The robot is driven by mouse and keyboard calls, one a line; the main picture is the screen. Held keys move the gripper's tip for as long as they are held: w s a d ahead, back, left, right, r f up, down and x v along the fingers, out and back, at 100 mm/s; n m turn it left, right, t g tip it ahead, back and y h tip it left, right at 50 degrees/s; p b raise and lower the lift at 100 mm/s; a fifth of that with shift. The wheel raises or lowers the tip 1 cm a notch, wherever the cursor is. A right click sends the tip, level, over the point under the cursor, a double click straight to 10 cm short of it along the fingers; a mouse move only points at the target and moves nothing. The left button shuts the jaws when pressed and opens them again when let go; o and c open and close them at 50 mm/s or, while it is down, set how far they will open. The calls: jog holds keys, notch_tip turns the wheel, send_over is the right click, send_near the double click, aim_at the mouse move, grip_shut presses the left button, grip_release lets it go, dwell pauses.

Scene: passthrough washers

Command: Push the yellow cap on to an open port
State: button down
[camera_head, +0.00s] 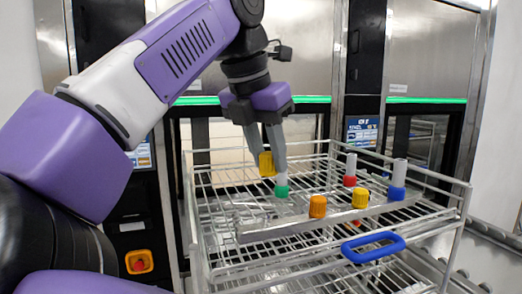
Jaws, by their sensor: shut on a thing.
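My gripper (272,164) is shut on a yellow cap (265,164) above the left part of the rack. A green-collared port (281,190) is just below and right of the held cap; the right finger hides its top, and I cannot tell whether they touch. A red-collared port (350,180) and a blue-collared port (396,192) have bare grey tubes standing upright. Along the front of the metal bar, an orange cap (317,206) and another yellow cap (360,198) sit in place.
The ports stand along a metal bar (290,231) in a wire rack (235,262) with raised side rails. A blue loop handle (373,247) is at its front. Washer cabinets with green strips (427,100) stand behind. A red button on an orange plate (139,262) is at left.

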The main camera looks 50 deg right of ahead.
jog(key=shift+a+f, duration=0.2)
jog(key=shift+f, duration=0.2)
jog(key=b, duration=0.5)
send_over(272, 221)
jog(key=a, duration=0.1)
jog(key=shift+a+f, duration=0.2)
jog(key=shift+f, duration=2.7)
jog(key=shift+f+b, duration=1.2)
jog(key=shift+f, duration=0.5)
jog(key=c, duration=1)
grip_release()
jog(key=shift+o, duration=0.2)
jog(key=v, duration=0.7)
jog(key=shift+a+r, duration=0.2)
jog(key=shift+r, duration=0.15)
